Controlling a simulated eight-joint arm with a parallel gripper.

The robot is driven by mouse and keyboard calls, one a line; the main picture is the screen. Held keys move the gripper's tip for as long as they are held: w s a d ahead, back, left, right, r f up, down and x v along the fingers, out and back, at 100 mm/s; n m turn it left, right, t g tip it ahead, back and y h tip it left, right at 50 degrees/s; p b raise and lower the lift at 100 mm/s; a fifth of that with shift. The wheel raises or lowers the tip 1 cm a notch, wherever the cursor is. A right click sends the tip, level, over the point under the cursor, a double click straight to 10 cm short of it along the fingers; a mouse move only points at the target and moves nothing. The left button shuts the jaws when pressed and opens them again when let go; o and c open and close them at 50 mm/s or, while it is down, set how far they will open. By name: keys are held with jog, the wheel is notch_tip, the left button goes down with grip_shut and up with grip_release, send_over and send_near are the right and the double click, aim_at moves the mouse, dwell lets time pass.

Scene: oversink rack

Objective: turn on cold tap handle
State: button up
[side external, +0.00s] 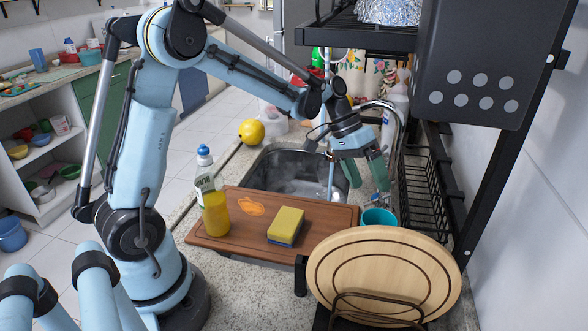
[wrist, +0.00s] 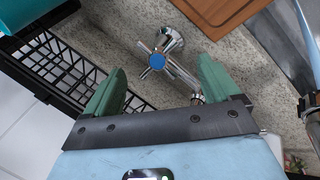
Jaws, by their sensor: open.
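The cold tap handle (wrist: 157,61) is a chrome cross handle with a blue centre, on a chrome tap body. In the wrist view it lies beyond the gap between my two green fingers, clear of both. My gripper (wrist: 162,68) is open and empty. In the side view my gripper (side external: 378,172) points down beside the sink's right edge. The tap handle (side external: 377,200) shows there small and close below the green fingers, partly hard to make out. The curved chrome spout (side external: 398,118) rises behind my gripper.
A wooden board (side external: 225,226) spans the sink (side external: 283,165), bearing a yellow bottle (side external: 215,214) and sponge (side external: 286,225). A teal cup (side external: 378,217) stands near the handle. A black wire rack (side external: 423,195) lines the right side; round wooden plates (side external: 385,272) stand in front.

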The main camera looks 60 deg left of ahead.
notch_tip(320, 180, up, 7)
dwell(0.3)
jog(key=shift+d, duration=0.1)
jog(key=s+f+t+y, duration=0.2)
jog(key=s+t+y, duration=0.3)
jog(key=s, duration=1)
jog(key=shift+s+d+f+y, duration=0.2)
jog(key=shift+s+d+y, duration=0.05)
jog(key=shift+s+y, duration=0.15)
